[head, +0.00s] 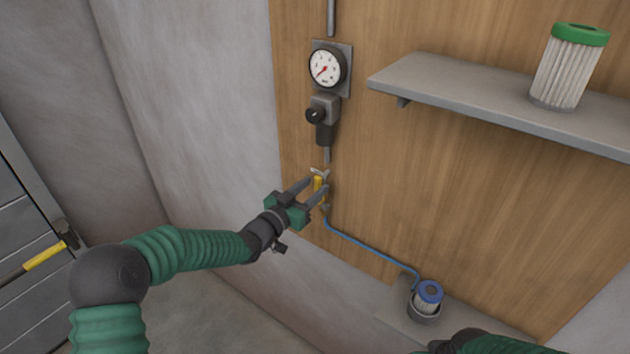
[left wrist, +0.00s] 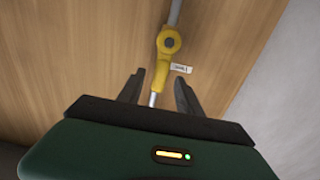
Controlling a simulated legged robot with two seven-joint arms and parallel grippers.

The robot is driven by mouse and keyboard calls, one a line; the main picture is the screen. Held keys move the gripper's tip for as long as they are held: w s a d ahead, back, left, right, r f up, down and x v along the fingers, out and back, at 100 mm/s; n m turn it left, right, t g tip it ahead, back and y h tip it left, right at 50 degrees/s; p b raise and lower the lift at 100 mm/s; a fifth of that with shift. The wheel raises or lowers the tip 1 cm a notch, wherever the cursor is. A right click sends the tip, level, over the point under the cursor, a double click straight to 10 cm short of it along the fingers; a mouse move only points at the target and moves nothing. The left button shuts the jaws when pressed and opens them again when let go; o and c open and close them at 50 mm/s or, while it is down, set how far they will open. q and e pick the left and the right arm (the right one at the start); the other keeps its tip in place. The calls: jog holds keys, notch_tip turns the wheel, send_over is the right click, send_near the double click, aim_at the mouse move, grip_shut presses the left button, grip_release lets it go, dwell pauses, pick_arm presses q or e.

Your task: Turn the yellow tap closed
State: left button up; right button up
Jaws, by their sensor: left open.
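The yellow tap (head: 318,184) sits on a thin vertical pipe on the wooden panel, below the gauge. In the left wrist view the yellow tap (left wrist: 163,65) has a round hub with a dark centre and a handle pointing down along the pipe. My left gripper (head: 314,188) is open, with its fingers reaching toward the tap. In the left wrist view the left gripper (left wrist: 158,92) has its two fingers apart, one on each side of the lower pipe, with the handle's end between or just beyond them. Contact cannot be told. Only a dark and green part of my right arm shows at the bottom edge.
A pressure gauge (head: 325,68) and a dark regulator (head: 322,112) are above the tap. A blue hose (head: 358,241) runs down to a blue-topped filter (head: 428,296). A grey shelf (head: 470,88) at right holds a green-topped filter (head: 570,68).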

pick_arm(q)
jog(key=shift+w+d, duration=0.25)
jog(key=shift+w, duration=0.3)
jog(key=shift+c, duration=0.4)
grip_shut()
dwell(0.6)
